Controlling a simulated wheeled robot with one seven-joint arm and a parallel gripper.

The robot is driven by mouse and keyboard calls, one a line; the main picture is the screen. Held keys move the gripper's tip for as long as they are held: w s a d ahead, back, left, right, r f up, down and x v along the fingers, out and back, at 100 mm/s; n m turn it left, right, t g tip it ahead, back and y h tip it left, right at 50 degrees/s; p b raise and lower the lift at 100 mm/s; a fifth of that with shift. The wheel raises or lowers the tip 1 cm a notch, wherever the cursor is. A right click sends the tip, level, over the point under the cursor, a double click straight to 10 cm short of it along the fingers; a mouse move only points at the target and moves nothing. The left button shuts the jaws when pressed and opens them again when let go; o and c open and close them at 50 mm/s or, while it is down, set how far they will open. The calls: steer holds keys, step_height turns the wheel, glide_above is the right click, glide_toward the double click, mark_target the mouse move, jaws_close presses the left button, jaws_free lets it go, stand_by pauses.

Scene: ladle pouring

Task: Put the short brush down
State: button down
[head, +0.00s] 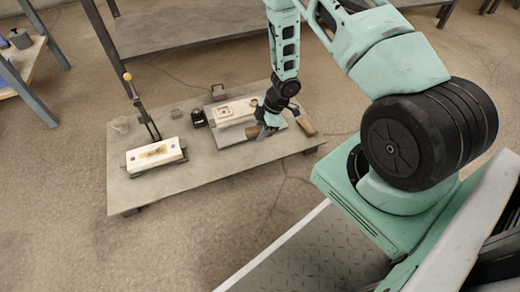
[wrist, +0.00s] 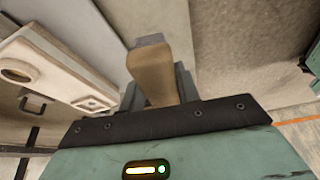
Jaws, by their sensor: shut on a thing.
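My gripper (head: 266,122) is over the right part of the low table (head: 205,177), beside a pale mould block. In the wrist view my gripper (wrist: 157,98) is shut on a short brown wooden piece with a grey end, which I take to be the short brush (wrist: 151,75). In the head view the short brush (head: 253,131) shows only as a small brown bit by the fingertips. Its lower end is partly hidden, and I cannot tell whether it touches the surface below.
The pale mould block (head: 232,111) lies on a grey plate (head: 232,140); the block also fills the wrist view's left (wrist: 45,65). Another wooden handle (head: 306,126) lies right of my gripper.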

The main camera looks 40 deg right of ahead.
steer(key=b, duration=0.3)
glide_above(258, 153)
steer(key=d, duration=0.1)
step_height(258, 153, down, 5)
steer(key=shift+r, duration=0.15)
steer(key=shift+f+b, duration=0.45)
steer(key=shift+f, duration=1.25)
steer(key=shift+f, duration=0.45)
steer(key=shift+f, duration=0.15)
steer(key=c, duration=1)
jaws_free()
steer(key=shift+s, duration=0.15)
steer(key=shift+s+a+f, duration=0.1)
steer(key=shift+f, duration=0.05)
steer(key=shift+b, duration=0.5)
